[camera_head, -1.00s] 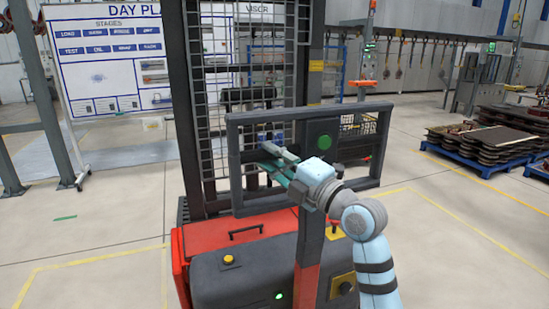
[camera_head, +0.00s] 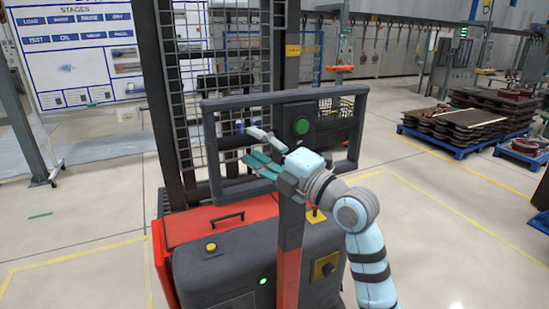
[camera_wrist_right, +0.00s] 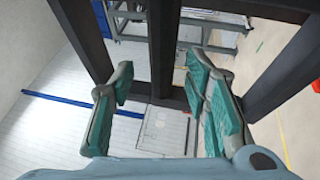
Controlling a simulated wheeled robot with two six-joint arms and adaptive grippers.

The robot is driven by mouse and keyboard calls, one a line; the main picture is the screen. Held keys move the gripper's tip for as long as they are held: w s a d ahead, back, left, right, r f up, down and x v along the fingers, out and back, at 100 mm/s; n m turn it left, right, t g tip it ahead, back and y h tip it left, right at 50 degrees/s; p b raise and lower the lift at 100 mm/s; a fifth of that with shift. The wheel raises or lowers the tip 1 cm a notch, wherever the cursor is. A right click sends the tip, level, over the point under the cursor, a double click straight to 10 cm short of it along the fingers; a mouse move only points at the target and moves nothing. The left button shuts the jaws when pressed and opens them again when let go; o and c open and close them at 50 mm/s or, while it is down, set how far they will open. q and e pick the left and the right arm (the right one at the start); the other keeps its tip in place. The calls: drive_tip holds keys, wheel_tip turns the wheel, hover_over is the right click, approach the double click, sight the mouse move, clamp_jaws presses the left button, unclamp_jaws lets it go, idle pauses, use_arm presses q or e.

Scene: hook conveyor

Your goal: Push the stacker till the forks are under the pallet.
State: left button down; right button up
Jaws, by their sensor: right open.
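The stacker (camera_head: 235,265) stands in front of me, with a red and dark grey body, a tall dark mast and a grey rectangular handle frame (camera_head: 210,150). A green round button (camera_head: 301,126) is on a dark box at the frame. My right gripper (camera_head: 256,148) is open and empty at the frame, left of and below the button. In the right wrist view its teal-padded fingers (camera_wrist_right: 162,100) are spread, with dark bars beyond them. The stacker's forks are hidden behind its body and mast. My left gripper is out of view.
Blue pallets (camera_head: 455,149) with stacked dark parts stand on the right. A whiteboard (camera_head: 85,55) stands at the back left. Yellow floor lines (camera_head: 80,254) run around the stacker. Open floor (camera_head: 440,230) lies to the right.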

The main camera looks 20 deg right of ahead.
drive_tip(key=v, duration=1)
drive_tip(key=shift+a, duration=0.15)
